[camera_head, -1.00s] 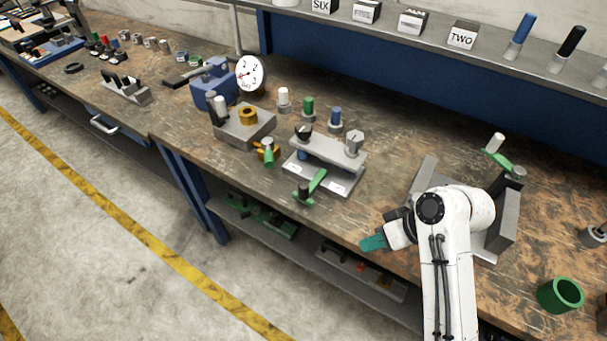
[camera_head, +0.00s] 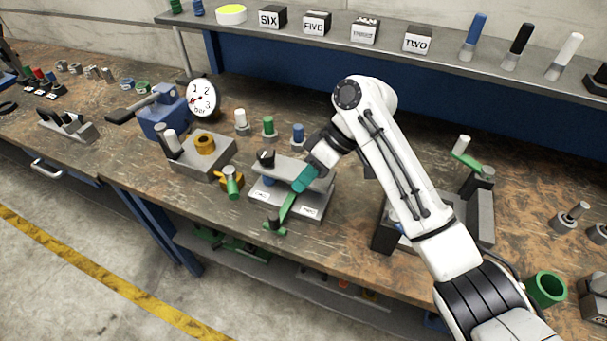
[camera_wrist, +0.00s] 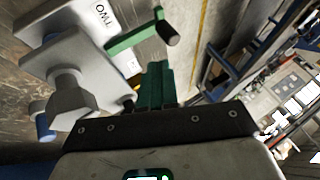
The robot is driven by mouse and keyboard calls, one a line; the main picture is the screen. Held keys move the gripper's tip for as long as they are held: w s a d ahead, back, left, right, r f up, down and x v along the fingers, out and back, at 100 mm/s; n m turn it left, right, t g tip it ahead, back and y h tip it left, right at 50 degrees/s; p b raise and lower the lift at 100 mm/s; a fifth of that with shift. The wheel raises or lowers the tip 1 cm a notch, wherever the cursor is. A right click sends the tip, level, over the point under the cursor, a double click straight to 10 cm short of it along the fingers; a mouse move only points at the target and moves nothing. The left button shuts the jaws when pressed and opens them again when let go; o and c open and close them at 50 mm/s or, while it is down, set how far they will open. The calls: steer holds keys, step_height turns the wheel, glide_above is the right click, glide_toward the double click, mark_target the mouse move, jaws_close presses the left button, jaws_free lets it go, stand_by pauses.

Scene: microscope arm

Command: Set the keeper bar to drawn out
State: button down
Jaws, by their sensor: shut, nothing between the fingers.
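A grey two-tier fixture (camera_head: 318,211) stands near the bench's front edge, with a raised plate, knobs on top and white labels on its base. A green bar (camera_head: 287,207) with a dark knob sticks out from its front; I cannot tell for sure whether this is the keeper bar. In the wrist view the green bar (camera_wrist: 130,39) lies just beyond my fingertips, its black knob at the far end. My gripper (camera_head: 301,184), with teal fingers, is shut and empty above the fixture, close to the bar. The fingers also show in the wrist view (camera_wrist: 157,82). Any contact is unclear.
A grey block with a yellow ring (camera_head: 204,142) and a blue device with a dial (camera_head: 203,97) stand to the left. Several coloured pegs stand behind the fixture. A grey bracket with a green lever (camera_head: 466,159) and a green cup (camera_head: 546,288) are on the right.

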steer(key=p, duration=0.1)
glide_above(283, 208)
steer(key=s+d, duration=0.1)
steer(key=s, duration=0.1)
step_height(283, 208, down, 6)
steer(key=shift+s+d+r, duration=0.1)
steer(key=shift+d+r, duration=0.05)
steer(key=shift+r, duration=0.05)
steer(key=shift+s, duration=0.1)
